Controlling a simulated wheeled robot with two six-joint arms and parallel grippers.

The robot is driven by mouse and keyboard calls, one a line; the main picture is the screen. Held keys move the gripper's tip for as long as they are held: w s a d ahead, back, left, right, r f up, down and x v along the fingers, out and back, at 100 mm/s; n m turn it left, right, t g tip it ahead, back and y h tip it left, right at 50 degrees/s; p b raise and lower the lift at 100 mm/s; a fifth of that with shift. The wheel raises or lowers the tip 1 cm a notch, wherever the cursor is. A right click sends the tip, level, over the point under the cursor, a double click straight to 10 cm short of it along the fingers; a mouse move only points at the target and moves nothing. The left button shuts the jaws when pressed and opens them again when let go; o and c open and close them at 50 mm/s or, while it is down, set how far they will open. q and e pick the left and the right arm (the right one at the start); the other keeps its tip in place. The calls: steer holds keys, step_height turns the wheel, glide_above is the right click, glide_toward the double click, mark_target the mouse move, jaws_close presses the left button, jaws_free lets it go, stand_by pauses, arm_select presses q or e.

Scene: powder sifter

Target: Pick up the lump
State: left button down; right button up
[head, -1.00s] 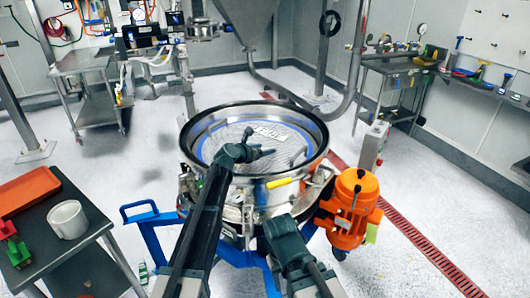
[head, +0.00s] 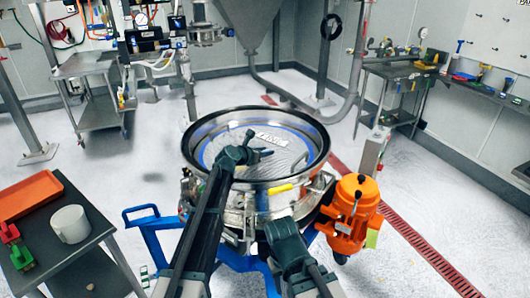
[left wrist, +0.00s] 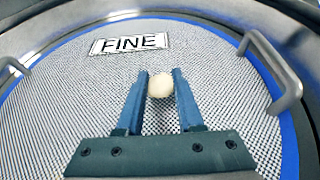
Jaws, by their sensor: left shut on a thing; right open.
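The lump (left wrist: 160,86) is a small, pale, rounded piece in the left wrist view. It sits between the two blue fingers of my left gripper (left wrist: 160,88), which is shut on it. Behind it lies the mesh screen (left wrist: 70,90) of the sifter, with a "FINE" label (left wrist: 128,43). In the head view my left gripper (head: 262,154) is over the screen inside the round steel sifter (head: 318,125), where I cannot make out the lump. How far the lump is from the mesh is hard to tell. My right gripper (head: 284,236) is open in front of the sifter.
The sifter's raised rim surrounds the screen, and a grey handle (left wrist: 270,70) stands on it at right. An orange motor (head: 350,213) is at the sifter's right.

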arm_select(q)
step_height(320, 180, up, 9)
steer(key=p, duration=0.8)
steer(key=shift+f, duration=0.15)
